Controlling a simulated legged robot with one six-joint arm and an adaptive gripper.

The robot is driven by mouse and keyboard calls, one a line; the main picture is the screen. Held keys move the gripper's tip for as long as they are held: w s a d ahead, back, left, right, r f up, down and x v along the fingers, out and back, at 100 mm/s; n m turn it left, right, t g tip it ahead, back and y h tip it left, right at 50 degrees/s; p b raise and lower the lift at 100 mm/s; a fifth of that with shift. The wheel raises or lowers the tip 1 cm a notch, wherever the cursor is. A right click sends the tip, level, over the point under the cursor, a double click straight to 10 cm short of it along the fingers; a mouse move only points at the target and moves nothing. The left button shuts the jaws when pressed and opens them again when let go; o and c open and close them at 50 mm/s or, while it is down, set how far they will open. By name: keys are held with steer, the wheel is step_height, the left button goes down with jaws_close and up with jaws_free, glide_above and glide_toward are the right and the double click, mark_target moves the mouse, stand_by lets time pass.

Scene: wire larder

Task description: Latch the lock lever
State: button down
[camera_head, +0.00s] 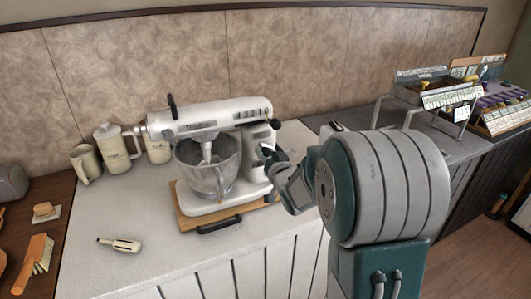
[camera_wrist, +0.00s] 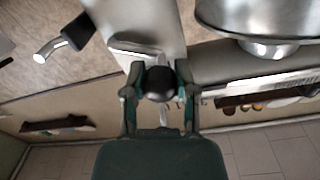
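A white stand mixer (camera_head: 210,118) stands on a wooden board, its head level over a metal bowl (camera_head: 208,165). A black upright handle (camera_head: 172,106) is at the left of its head, and a dark knob (camera_head: 275,124) is at its right end. My gripper (camera_head: 269,154) is at the right side of the mixer's stand. In the wrist view, my gripper (camera_wrist: 160,72) has its fingers apart, on either side of a dark round knob (camera_wrist: 159,84), with small gaps showing. I cannot tell which part is the lock lever; its latch is not clear.
The wooden board (camera_head: 190,222) has a dark front handle. White canisters (camera_head: 117,148) stand at the back left, and a small white-handled tool (camera_head: 120,244) lies on the front left counter. Racks of boxes (camera_head: 450,98) stand at the right. The counter's front middle is clear.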

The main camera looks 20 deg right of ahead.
steer(key=shift+f, duration=0.1)
stand_by(0.3)
steer(key=n, duration=0.1)
steer(key=f+n, duration=0.1)
steer(key=shift+a+n, duration=0.2)
steer(key=shift+n, duration=0.2)
steer(key=shift+d+f+n, duration=0.1)
steer(key=shift+f+n, duration=0.55)
steer(key=shift+n, duration=0.9)
steer(key=shift+d+f+n, duration=0.1)
steer(key=shift+f+n, duration=0.6)
steer(key=shift+n, duration=0.8)
steer(key=shift+d+f+n, duration=0.1)
steer(key=shift+f+n, duration=0.55)
steer(key=shift+n, duration=0.9)
steer(key=shift+f, duration=0.1)
steer(key=shift+c, duration=2)
jaws_free()
